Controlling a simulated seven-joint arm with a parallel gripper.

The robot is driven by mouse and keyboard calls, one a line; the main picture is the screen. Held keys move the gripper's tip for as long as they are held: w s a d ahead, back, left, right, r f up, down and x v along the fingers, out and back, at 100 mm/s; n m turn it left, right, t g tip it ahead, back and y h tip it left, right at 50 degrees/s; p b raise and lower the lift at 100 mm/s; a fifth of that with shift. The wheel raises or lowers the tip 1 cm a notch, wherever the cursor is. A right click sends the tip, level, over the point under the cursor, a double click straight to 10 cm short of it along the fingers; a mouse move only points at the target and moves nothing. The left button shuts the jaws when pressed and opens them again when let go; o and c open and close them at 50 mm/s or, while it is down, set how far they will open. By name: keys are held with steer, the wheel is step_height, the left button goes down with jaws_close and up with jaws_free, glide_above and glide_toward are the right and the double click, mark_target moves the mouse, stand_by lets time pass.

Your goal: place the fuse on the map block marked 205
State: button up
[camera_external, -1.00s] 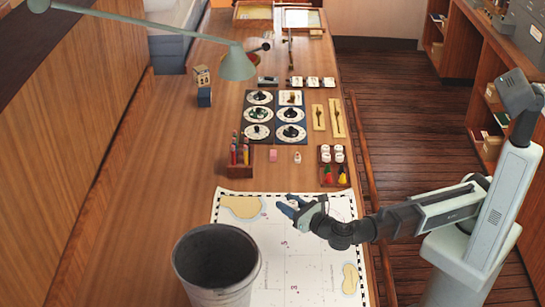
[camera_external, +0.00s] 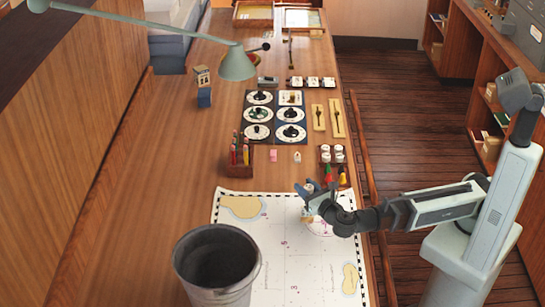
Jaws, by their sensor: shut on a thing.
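A white chart (camera_external: 325,270) with a black-and-white border, tan land patches and red figures lies on the wooden desk. A red 5 and a red 3 can be made out; I cannot read a block marked 205. My gripper (camera_external: 308,192) is above the chart's upper right part, near its top edge. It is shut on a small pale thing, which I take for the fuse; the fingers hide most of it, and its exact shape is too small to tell.
A grey bucket (camera_external: 217,270) stands over the chart's lower left. A pencil holder (camera_external: 238,160) and a wooden rack (camera_external: 325,152) with white, red and yellow pieces stand beyond the chart. Dial panels (camera_external: 275,118) lie farther back. The chart's middle is clear.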

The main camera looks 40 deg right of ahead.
steer(key=shift+f, duration=2.25)
steer(key=shift+f, duration=0.15)
steer(key=o, duration=1)
steer(key=shift+o, duration=0.2)
steer(key=shift+s+r, duration=0.1)
steer(key=shift+r, duration=0.1)
steer(key=s, duration=0.4)
steer(key=s+a, duration=0.1)
steer(key=s, duration=0.2)
steer(key=s+a, duration=0.1)
steer(key=s, duration=0.3)
steer(key=shift+s+a, duration=0.2)
steer(key=shift+s, duration=0.1)
